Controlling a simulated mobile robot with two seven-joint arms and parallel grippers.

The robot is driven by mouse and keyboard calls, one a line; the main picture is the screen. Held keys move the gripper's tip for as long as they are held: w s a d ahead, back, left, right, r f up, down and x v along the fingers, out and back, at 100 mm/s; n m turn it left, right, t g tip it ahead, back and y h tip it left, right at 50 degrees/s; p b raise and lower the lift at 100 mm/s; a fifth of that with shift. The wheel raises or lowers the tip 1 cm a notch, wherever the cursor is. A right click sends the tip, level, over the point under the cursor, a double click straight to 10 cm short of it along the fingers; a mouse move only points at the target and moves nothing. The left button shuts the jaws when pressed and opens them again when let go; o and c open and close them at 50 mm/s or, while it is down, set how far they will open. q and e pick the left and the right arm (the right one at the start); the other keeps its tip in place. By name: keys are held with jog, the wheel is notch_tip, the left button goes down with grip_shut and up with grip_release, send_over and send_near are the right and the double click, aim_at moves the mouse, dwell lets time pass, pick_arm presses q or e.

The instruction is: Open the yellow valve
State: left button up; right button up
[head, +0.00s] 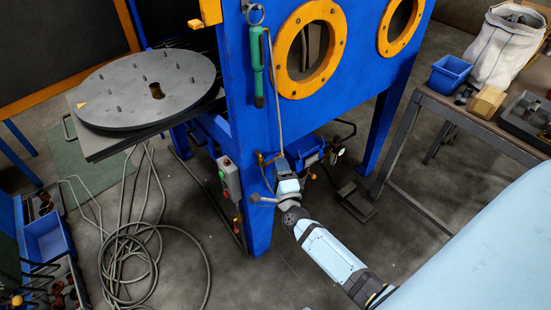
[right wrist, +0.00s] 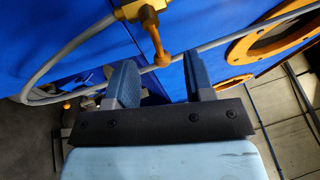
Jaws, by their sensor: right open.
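The yellow valve (right wrist: 151,22) is a brass-yellow fitting at the top of the right wrist view, with a stub pointing down towards my gripper. In the head view it is a small yellow piece (head: 261,158) on the blue cabinet's front, by the corner leg. My right gripper (right wrist: 160,78) is open, its two blue-grey fingers apart and nothing held between them. The stub's end lies just beyond the gap between the fingertips; I cannot tell whether they touch. In the head view my right gripper (head: 281,168) is beside the valve and partly hides that area. My left gripper is out of view.
A grey hose (right wrist: 212,45) runs across beyond the fingers and loops at left. The blue cabinet (head: 310,115) has yellow-ringed ports. A control box (head: 230,180) sits on its leg. Loose cables (head: 130,240) lie on the floor. A workbench (head: 455,108) stands at right.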

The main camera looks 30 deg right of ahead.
jog(key=shift+x, duration=2.15)
jog(key=shift+c, duration=0.4)
grip_shut()
